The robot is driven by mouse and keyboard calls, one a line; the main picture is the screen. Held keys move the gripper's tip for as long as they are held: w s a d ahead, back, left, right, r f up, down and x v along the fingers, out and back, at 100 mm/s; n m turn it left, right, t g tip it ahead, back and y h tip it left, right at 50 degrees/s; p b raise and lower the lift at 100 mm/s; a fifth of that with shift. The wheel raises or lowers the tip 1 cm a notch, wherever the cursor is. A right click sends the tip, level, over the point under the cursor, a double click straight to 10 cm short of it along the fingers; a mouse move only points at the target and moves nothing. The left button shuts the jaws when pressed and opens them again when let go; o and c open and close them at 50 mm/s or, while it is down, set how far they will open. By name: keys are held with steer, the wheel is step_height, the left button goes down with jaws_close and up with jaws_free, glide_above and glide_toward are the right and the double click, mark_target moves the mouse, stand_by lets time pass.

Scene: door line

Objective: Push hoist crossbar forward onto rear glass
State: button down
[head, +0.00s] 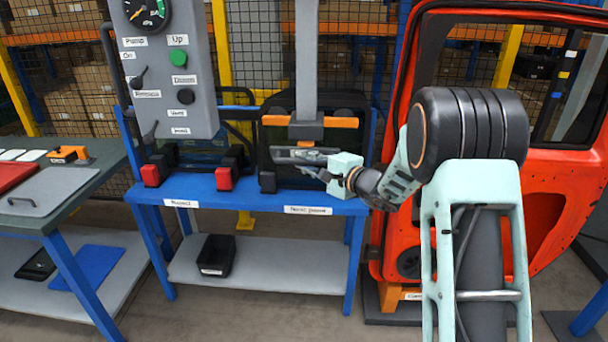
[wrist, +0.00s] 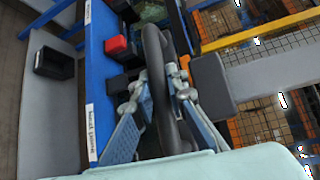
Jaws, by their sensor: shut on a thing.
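The hoist's orange crossbar (head: 341,122) hangs level below the grey hoist column (head: 306,60), over the right bay of a blue stand. A dark glass pane (head: 352,138) stands upright in that bay, close behind the crossbar. I cannot tell whether the crossbar's pads touch it. My gripper (head: 312,164) is in front of the crossbar. In the wrist view my gripper (wrist: 158,88) is shut on a thick black handle bar (wrist: 168,100) that appears to belong to the hoist. The crossbar is mostly hidden there behind the handle and a dark block (wrist: 211,84).
The blue stand (head: 190,190) has red-capped clamps (head: 224,178) and a black bin (head: 216,254) on its lower shelf. A grey control box (head: 170,70) hangs at left. A red door (head: 560,190) stands close at right. A workbench (head: 110,160) is at far left.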

steer(key=shift+w+d+r, duration=0.1)
steer(key=shift+w+r, duration=0.05)
steer(key=shift+r, duration=0.1)
steer(key=c, duration=2.3)
jaws_free()
steer(key=shift+c, duration=0.2)
steer(key=o, duration=0.5)
steer(key=shift+w+f, duration=0.15)
steer(key=shift+c, duration=0.2)
steer(key=v, duration=1.2)
